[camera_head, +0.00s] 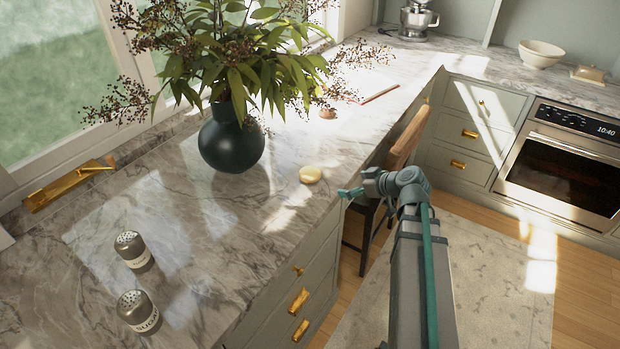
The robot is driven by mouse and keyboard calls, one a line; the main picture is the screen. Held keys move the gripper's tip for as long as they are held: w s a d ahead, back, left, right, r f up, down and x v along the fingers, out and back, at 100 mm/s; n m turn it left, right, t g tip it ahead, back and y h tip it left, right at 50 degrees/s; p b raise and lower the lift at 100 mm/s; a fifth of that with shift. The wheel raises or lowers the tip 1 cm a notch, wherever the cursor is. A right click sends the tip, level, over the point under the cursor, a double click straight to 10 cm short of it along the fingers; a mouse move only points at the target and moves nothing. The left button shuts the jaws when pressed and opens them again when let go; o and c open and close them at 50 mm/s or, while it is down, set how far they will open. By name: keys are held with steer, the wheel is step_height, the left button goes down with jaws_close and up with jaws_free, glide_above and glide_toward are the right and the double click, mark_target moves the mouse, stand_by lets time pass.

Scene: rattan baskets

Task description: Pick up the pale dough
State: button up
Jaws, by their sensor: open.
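The pale dough (310,174) is a small, round, yellowish lump. It lies on the marble counter (215,255) near the front edge, to the right of a dark vase. My gripper (345,193) is just right of the dough and slightly lower in the picture, at or just past the counter's edge. It is apart from the dough, its jaws are open, and nothing shows between them. My arm reaches up from the bottom of the picture.
The dark vase (231,140) holds wide, leafy branches reaching above the dough. Two shakers (132,248) (138,310) stand at lower left. A chair (408,138) stands below the counter behind my gripper. The counter between the shakers and dough is clear.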

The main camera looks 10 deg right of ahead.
steer(key=t+y+b, duration=0.1)
steer(key=y, duration=0.1)
glide_toward(312, 172)
steer(key=p+x, duration=0.1)
steer(key=x, duration=0.2)
steer(key=shift+w+a+r, duration=0.1)
steer(key=shift+w+r, duration=0.05)
steer(key=shift+f+p+x, duration=0.2)
steer(key=shift+p+x, duration=1.35)
steer(key=shift+x, duration=1.65)
steer(key=shift+c, duration=0.2)
steer(key=c, duration=0.7)
